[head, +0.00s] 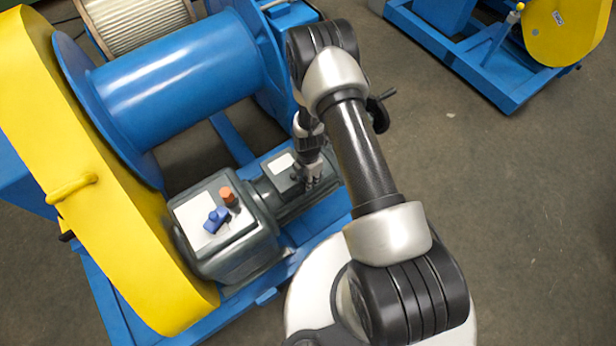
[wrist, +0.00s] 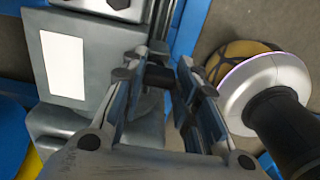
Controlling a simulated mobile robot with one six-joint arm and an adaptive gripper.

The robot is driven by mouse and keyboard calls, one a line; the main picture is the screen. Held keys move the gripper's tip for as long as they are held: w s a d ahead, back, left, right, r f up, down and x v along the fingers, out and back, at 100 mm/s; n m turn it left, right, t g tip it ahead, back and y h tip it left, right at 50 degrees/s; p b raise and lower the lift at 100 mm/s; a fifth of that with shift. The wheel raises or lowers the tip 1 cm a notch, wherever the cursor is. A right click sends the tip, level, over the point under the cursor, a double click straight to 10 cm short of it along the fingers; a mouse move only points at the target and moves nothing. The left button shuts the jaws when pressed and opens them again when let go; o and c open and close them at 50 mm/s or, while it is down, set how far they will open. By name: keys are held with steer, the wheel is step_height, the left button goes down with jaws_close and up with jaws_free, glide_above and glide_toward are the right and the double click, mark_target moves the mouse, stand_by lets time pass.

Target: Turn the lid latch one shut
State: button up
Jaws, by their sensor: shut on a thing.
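A grey box with a lid and a white label (head: 281,164) sits on the grey motor unit in the head view. The lid and its white label (wrist: 63,65) also show at the left in the wrist view. My gripper (head: 312,184) reaches down at the right edge of this box. In the wrist view my gripper (wrist: 163,66) has its two fingers on either side of a small dark piece (wrist: 160,76), which looks like the lid latch, and is shut on it. The fingers hide part of the latch, so I cannot tell its exact angle.
A grey gear housing (head: 240,254) carries a blue knob (head: 215,220) and an orange button (head: 227,196). A yellow chain guard (head: 110,215) and a blue drum (head: 180,80) stand left and behind. The floor on the right is clear up to another blue machine (head: 480,50).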

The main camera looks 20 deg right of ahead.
steer(key=o, duration=1.1)
steer(key=shift+d, duration=0.1)
steer(key=shift+c, duration=0.2)
steer(key=shift+w+r, duration=0.1)
steer(key=shift+r, duration=0.2)
step_height(320, 180, up, 7)
steer(key=shift+r, duration=0.2)
